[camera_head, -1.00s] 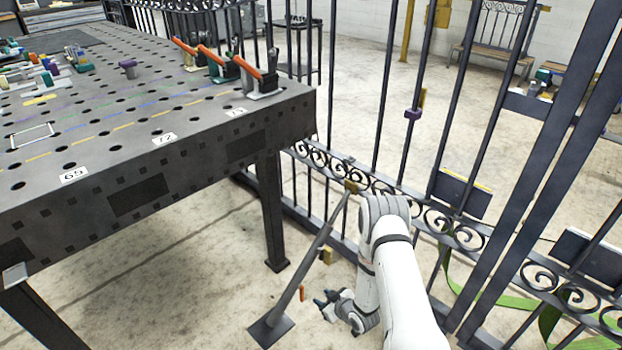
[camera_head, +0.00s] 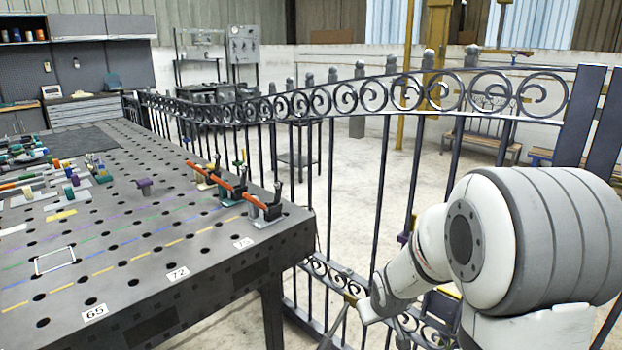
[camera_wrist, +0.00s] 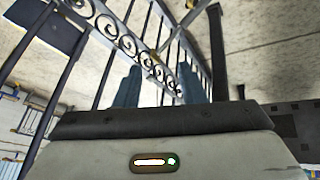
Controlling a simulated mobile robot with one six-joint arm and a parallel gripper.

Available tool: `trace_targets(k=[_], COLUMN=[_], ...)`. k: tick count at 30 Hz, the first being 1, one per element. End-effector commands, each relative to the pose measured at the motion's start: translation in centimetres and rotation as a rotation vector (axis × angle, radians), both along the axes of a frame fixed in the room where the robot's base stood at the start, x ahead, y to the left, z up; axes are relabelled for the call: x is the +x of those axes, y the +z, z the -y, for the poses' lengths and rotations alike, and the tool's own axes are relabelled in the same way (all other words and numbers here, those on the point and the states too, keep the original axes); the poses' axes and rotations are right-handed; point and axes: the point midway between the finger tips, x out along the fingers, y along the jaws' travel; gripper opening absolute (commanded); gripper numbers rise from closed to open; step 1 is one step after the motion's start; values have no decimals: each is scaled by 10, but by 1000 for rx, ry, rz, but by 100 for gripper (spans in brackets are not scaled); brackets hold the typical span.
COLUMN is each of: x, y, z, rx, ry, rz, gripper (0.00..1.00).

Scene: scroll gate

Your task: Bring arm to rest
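My arm (camera_head: 530,240) fills the lower right of the head view, its large grey-banded joint close to the camera. A white link reaches down and left from it, in front of the gate. My gripper (camera_wrist: 158,84) shows in the wrist view as two blue-grey fingers with a clear gap between them. It is open, and nothing is held. The dark iron gate with scrollwork (camera_head: 375,95) stands behind the arm. Its bars and scrolls (camera_wrist: 105,25) also show beyond the fingers in the wrist view. I cannot tell the exact distance from fingers to bars.
A bench (camera_head: 480,140) stands beyond the gate. Pale open floor (camera_head: 350,170) lies behind the bars.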

Motion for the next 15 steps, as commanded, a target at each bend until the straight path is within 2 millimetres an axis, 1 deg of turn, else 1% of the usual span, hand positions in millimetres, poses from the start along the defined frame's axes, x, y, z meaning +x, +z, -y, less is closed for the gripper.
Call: trace_targets(k=[1,2,3,5,6,8,9,11,12,15], x=[-15,-25,-39,-61,-76,-99,-115,-139,-154,-188], y=[35,49,66,90,105,128,142,161,172,194], z=[2,4,5,6,7,7,6,6,4,1], rx=[2,5,10,19,27,39,49,64,74,100], ry=[-26,-44,-68,-99,-119,-150,-169,-194,-209,-241], rz=[-10,-22,-39,-64,-83,-108,-128,-154,-171,-211], gripper=[36,36,36,36,36,36,36,36,36,36])
